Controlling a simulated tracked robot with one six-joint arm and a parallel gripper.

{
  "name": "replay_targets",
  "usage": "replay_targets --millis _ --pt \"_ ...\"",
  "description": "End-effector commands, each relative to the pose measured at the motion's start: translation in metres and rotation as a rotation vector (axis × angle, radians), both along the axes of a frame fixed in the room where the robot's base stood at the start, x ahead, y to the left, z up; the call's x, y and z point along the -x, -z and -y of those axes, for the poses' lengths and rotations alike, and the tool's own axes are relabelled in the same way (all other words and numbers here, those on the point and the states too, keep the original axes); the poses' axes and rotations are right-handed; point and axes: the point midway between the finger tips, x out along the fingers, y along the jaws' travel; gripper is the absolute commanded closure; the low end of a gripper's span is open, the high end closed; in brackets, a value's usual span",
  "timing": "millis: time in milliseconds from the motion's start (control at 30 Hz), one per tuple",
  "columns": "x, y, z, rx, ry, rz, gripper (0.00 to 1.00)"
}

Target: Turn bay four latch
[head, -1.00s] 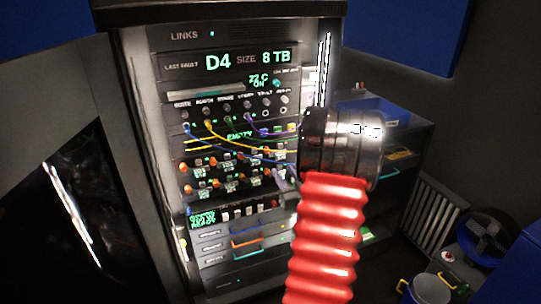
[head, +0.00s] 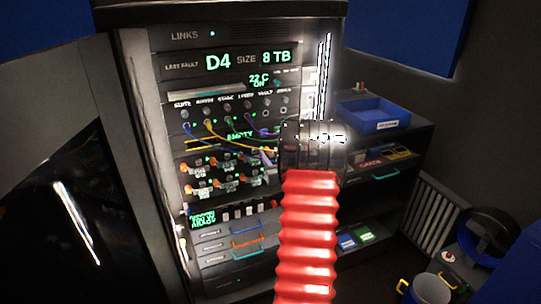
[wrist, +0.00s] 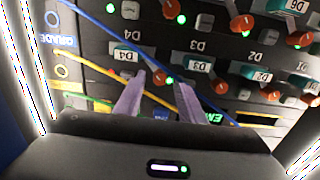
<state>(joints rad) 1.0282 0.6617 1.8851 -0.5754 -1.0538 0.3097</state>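In the wrist view, bay four's latch (wrist: 160,76) is a small orange-red knob beside the teal drive front labelled D4 (wrist: 125,55). The view is upside down. My gripper (wrist: 161,82) is open, with its two pale purple fingers on either side of this latch. I cannot tell whether either finger touches it. In the head view, the rack's drive bays (head: 205,180) show in two rows with orange latches. My red ribbed arm and metal wrist cover their right end and most of my gripper.
The D3 latch (wrist: 220,85) sits close to the right of my fingers. Blue and yellow cables (wrist: 185,100) cross near the fingers. In the head view, a shelf with a blue bin (head: 372,113) stands right of the rack, and a bucket (head: 432,289) is on the floor.

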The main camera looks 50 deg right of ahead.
Motion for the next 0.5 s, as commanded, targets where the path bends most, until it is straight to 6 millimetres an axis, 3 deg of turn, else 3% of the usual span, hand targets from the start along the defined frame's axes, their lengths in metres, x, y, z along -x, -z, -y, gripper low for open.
replay_targets --millis 367,500 --pt "-0.0046 -0.0004 0.0030 0.001 0.000 0.001 0.64" --pt "-0.0044 -0.0004 0.0030 0.001 0.000 0.001 0.73"
